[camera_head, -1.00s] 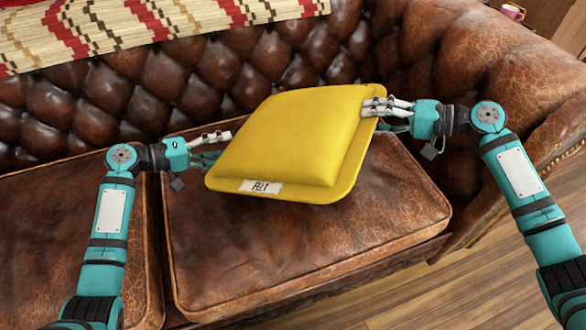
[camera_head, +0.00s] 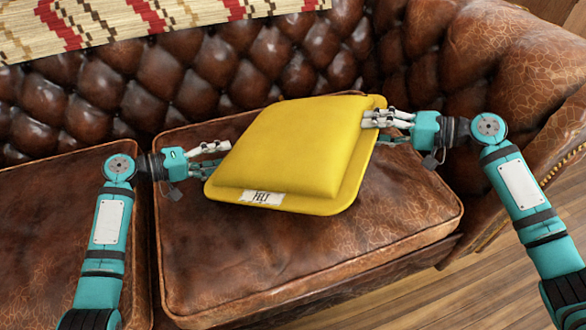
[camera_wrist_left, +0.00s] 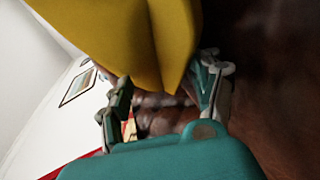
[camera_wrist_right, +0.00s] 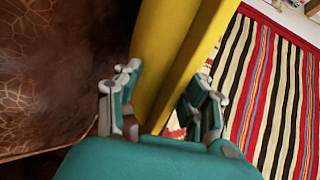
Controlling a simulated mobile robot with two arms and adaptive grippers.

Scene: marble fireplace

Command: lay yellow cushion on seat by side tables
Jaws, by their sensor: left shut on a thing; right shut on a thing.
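The yellow cushion (camera_head: 295,147), with a white label on its front edge, is held between my two grippers above the brown leather sofa's right seat (camera_head: 240,260). It lies nearly flat, a little tilted. My left gripper (camera_head: 215,158) is shut on its left edge; the left wrist view shows the yellow edge (camera_wrist_left: 165,40) between the fingers. My right gripper (camera_head: 380,128) is shut on its right edge, which also shows in the right wrist view (camera_wrist_right: 180,60). I cannot tell whether its underside touches the seat.
The tufted backrest (camera_head: 200,85) rises behind the cushion, with a patterned woven blanket (camera_head: 110,22) over its top. The rolled armrest (camera_head: 530,80) stands at the right. The left seat (camera_head: 50,240) is bare. Wooden floor (camera_head: 500,290) shows at lower right.

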